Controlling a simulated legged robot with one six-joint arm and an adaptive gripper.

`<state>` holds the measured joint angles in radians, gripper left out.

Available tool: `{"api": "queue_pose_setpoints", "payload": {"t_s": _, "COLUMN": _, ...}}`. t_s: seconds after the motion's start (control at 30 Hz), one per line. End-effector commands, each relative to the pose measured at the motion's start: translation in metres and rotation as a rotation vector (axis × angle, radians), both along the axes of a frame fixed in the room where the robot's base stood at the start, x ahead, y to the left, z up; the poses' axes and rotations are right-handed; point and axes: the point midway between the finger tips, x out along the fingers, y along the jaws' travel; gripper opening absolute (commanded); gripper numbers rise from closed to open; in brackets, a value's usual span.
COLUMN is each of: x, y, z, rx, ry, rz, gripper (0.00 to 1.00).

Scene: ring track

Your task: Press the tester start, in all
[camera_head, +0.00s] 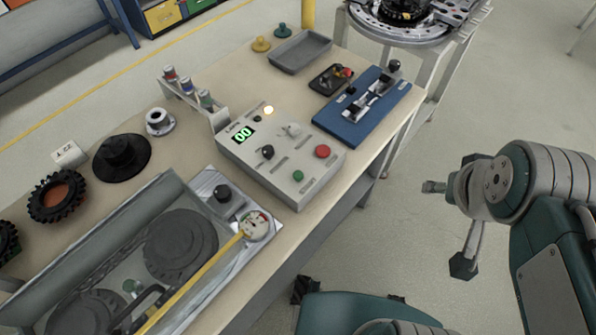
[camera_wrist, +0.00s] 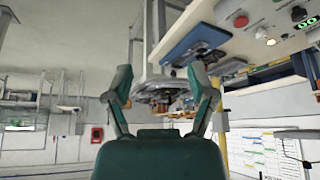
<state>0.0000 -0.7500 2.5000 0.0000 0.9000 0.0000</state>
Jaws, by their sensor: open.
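The grey tester box (camera_head: 280,150) stands on the bench in the head view. Its front panel has a green button (camera_head: 298,175), a red button (camera_head: 322,151) and a black knob (camera_head: 267,152). Its green display (camera_head: 243,135) reads 00, and a pale yellow lamp (camera_head: 268,110) is on the box. In the wrist view the red button (camera_wrist: 240,19) shows at the upper right, and a green glow shows near the corner. My gripper (camera_wrist: 161,82) is open and empty in the wrist view, its fingers apart from the box. My arm is at the right of the head view.
A blue fixture (camera_head: 362,108) and a grey tray (camera_head: 300,51) lie behind the box. A gauge (camera_head: 256,225) and a long grey tray (camera_head: 130,255) are in front of it at the left. A round turntable (camera_head: 405,20) stands beyond. Open floor (camera_head: 455,90) lies right of the bench.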

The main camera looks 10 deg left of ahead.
Motion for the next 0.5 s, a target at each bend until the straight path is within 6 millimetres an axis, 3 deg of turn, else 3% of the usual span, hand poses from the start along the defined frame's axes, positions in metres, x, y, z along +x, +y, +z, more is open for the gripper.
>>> {"api": "queue_pose_setpoints", "payload": {"t_s": 0.03, "x": 0.0, "y": 0.0, "z": 0.0, "rx": 0.0, "ry": 0.0, "rz": 0.0, "gripper": 0.35}}
{"api": "queue_pose_setpoints", "payload": {"t_s": 0.1, "x": 0.0, "y": 0.0, "z": 0.0, "rx": 0.0, "ry": 0.0, "rz": 0.0, "gripper": 0.04}}
{"api": "queue_pose_setpoints", "payload": {"t_s": 0.13, "x": 0.0, "y": 0.0, "z": 0.0, "rx": 0.0, "ry": 0.0, "rz": 0.0, "gripper": 0.0}}
{"api": "queue_pose_setpoints", "payload": {"t_s": 0.5, "x": 0.0, "y": 0.0, "z": 0.0, "rx": 0.0, "ry": 0.0, "rz": 0.0, "gripper": 0.0}}
